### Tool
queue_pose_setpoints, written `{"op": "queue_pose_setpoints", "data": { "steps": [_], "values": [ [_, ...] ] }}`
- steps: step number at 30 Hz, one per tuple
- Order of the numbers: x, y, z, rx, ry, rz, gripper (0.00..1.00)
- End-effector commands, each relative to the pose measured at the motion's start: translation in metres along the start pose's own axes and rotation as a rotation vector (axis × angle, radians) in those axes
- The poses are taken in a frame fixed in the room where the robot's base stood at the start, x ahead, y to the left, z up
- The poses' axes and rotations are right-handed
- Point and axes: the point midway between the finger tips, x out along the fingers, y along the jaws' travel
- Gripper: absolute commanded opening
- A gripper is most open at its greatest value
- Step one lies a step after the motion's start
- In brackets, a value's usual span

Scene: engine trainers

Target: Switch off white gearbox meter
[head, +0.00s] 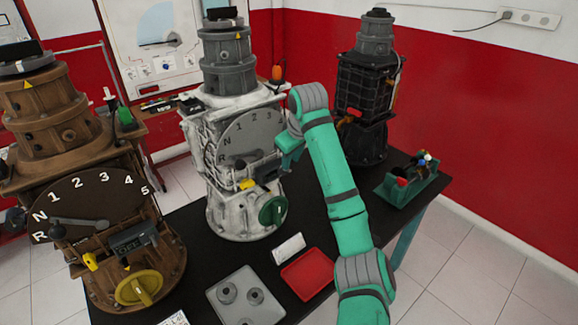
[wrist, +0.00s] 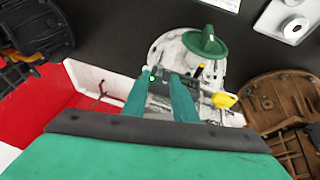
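The white gearbox (head: 222,135) stands upright in the middle of the black table, with a grey dial (head: 240,145), a yellow knob (head: 247,184) and a green handwheel (head: 272,211). Its small dark meter (head: 267,173) sits just above the handwheel; I cannot read its display. My gripper (head: 288,162) is at the gearbox's right side, close to the meter. In the wrist view, my gripper's two teal fingers (wrist: 160,88) are apart with nothing held. They point at the dark meter and partly hide it; I cannot tell whether they touch it. A small bright green spot shows beside the left fingertip.
A brown gearbox (head: 70,130) with a similar meter reading OFF (head: 132,239) stands at left. A black gearbox (head: 366,95) stands behind at right. A grey tray (head: 238,285) with round parts, a red tray (head: 308,273) and a green toolbox (head: 408,183) are on the table.

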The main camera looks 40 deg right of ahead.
Motion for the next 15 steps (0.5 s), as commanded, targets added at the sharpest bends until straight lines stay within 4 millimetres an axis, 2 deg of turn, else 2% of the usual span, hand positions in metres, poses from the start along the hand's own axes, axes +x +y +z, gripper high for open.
{"op": "queue_pose_setpoints", "data": {
  "steps": [6,15],
  "values": [
    [0.033,0.000,0.001,0.001,-0.001,-0.001,0.26],
    [0.049,0.001,0.001,0.001,-0.001,0.001,0.26]
  ]
}}
